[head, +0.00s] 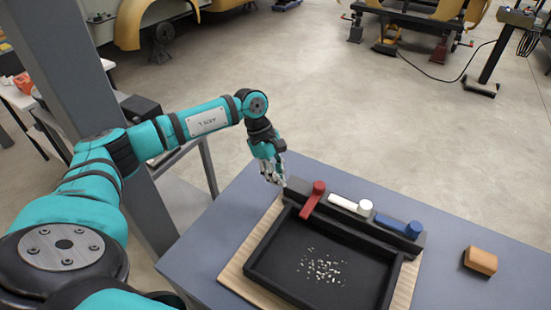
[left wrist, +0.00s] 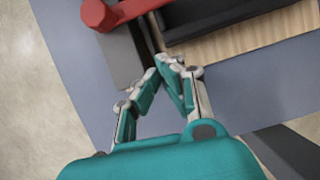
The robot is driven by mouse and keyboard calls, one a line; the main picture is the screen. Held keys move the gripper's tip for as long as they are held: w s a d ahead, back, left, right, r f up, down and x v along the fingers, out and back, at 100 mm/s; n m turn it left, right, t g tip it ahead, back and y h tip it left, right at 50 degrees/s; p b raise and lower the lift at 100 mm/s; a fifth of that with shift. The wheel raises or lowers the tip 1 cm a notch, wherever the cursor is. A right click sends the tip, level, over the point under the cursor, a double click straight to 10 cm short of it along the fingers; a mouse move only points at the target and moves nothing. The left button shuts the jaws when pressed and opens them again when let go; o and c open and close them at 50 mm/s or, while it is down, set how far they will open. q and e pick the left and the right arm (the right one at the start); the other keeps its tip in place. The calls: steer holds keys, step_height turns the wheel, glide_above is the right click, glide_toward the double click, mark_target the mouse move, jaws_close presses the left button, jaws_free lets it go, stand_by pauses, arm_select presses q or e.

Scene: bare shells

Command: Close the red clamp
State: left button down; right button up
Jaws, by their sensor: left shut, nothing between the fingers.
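The red clamp (head: 312,200) is a lever with a round knob on the dark bar at the back of the black tray (head: 259,276). Its arm points out across the bar toward the tray, while the white clamp (head: 345,203) and blue clamp (head: 398,224) lie along the bar. My left gripper (head: 280,181) is shut and empty, just left of the red clamp near the bar's left end, apparently apart from it. In the left wrist view, the fingertips (left wrist: 170,62) meet below the red clamp (left wrist: 100,14). My right gripper is not in view.
The tray holds small pale grains and sits on a wooden board (head: 233,272) on a blue-grey table (head: 450,275). An orange-brown block (head: 480,261) lies at the right. A grey post (head: 90,80) stands behind my left arm. The table's right part is mostly clear.

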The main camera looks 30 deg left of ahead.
mark_target(313, 199)
arm_select(q)
steer(key=p+x, duration=0.1)
steer(key=x, duration=0.2)
steer(key=shift+s+d, duration=0.1)
steer(key=shift+d, duration=0.05)
steer(key=d+p, duration=0.1)
steer(key=d, duration=0.2)
steer(key=shift+d+p, duration=0.15)
steer(key=shift+p, duration=0.25)
steer(key=shift+d, duration=0.2)
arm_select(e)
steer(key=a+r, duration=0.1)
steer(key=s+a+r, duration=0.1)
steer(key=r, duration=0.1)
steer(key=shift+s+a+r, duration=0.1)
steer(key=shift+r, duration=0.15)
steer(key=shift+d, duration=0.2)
arm_select(q)
steer(key=shift+s+d+f+b, duration=0.15)
steer(key=shift+d+f+b, duration=0.05)
steer(key=shift+d+b, duration=0.5)
steer(key=shift+r, duration=0.15)
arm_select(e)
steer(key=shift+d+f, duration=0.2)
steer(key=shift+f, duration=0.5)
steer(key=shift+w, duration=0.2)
